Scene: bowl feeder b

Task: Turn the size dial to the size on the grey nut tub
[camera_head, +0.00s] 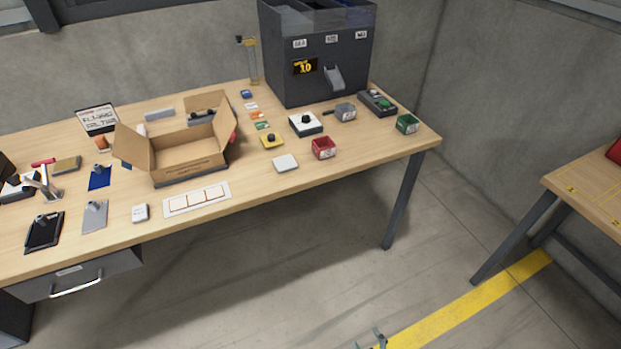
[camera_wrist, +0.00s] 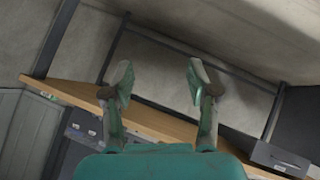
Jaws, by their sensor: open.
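The grey nut tub (camera_head: 345,113) stands on the bench in front of the dark feeder, with a white label on its front too small to read. A white square unit with a black knob (camera_head: 306,122), apparently the size dial, sits just left of it; its markings and pointer are too small to read. My gripper (camera_head: 369,340) shows only at the bottom edge of the head view, well away from the bench top, above the floor. In the wrist view my gripper (camera_wrist: 160,82) is open with nothing between its fingers. Neither dial nor tub can be made out there.
A red tub (camera_head: 324,148), a green tub (camera_head: 407,124) and a yellow unit with a black knob (camera_head: 272,140) stand near the dial. The dark feeder (camera_head: 320,70) rises behind, its display reading 10. An open carton (camera_head: 187,158) stands left. Floor before the bench is clear.

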